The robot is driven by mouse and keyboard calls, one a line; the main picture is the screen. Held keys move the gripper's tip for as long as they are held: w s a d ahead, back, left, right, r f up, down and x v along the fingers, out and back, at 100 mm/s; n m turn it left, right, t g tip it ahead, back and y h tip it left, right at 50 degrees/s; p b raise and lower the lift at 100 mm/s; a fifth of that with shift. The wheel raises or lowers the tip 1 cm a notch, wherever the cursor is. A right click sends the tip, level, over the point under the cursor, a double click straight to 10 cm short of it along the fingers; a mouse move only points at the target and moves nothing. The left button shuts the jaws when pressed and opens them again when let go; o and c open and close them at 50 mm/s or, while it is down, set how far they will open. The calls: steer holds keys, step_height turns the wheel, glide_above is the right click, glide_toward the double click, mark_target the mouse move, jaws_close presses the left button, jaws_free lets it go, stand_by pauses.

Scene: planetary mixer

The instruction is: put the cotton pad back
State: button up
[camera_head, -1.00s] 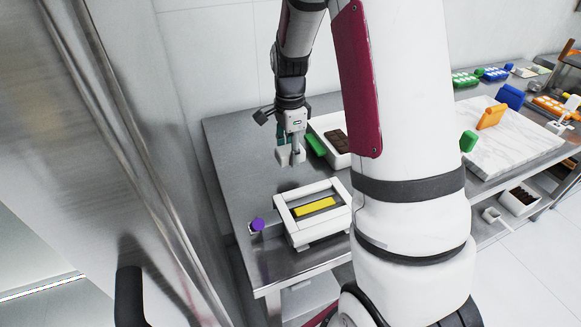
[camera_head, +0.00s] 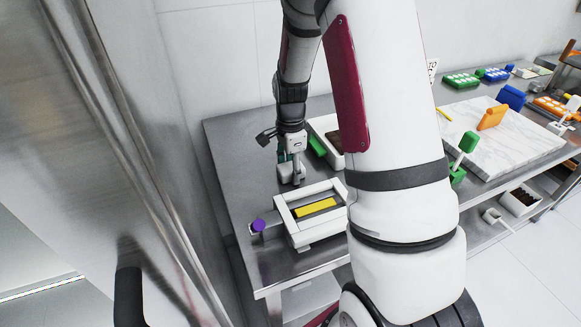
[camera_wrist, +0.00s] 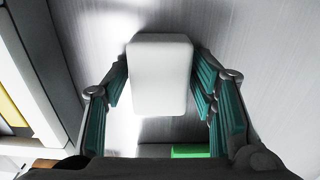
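A white rounded block, which looks like the cotton pad (camera_wrist: 160,75), is between the teal-lined fingers of my gripper (camera_wrist: 161,85) in the wrist view. Both fingers press against its sides. In the head view, my gripper (camera_head: 291,176) points down low over the steel table, just behind the white frame box, with the pad at its tips. Whether the pad touches the tabletop cannot be told.
The white frame box (camera_head: 341,188) with a yellow bar (camera_head: 315,207) stands in front of my gripper. A purple-topped item (camera_head: 258,225) is at its left. Behind right are a green block (camera_head: 317,146) and a white tray (camera_head: 316,124). The table (camera_head: 238,150) is clear at left.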

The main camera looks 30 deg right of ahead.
mark_target(290, 167)
steer(key=shift+r, duration=0.1)
step_height(290, 167, up, 12)
steer(key=s+a+r+n+t, duration=0.2)
steer(key=s+a+r+n, duration=0.7)
steer(key=s+r, duration=0.15)
steer(key=s+a+r+n, duration=0.1)
steer(key=s+a+n, duration=0.1)
steer(key=s+n, duration=0.3)
steer(key=s+a+n+t, duration=0.1)
steer(key=s+a+n, duration=0.2)
steer(key=s+n, duration=0.3)
steer(key=s, duration=0.4)
steer(key=shift+a+r+t, duration=0.2)
steer(key=shift+r+t, duration=0.1)
steer(key=shift+r, duration=0.05)
steer(key=shift+r, duration=0.1)
steer(key=shift+s+r+t+p, duration=0.1)
steer(key=shift+r+t+p, duration=0.2)
steer(key=shift+r+p, duration=1)
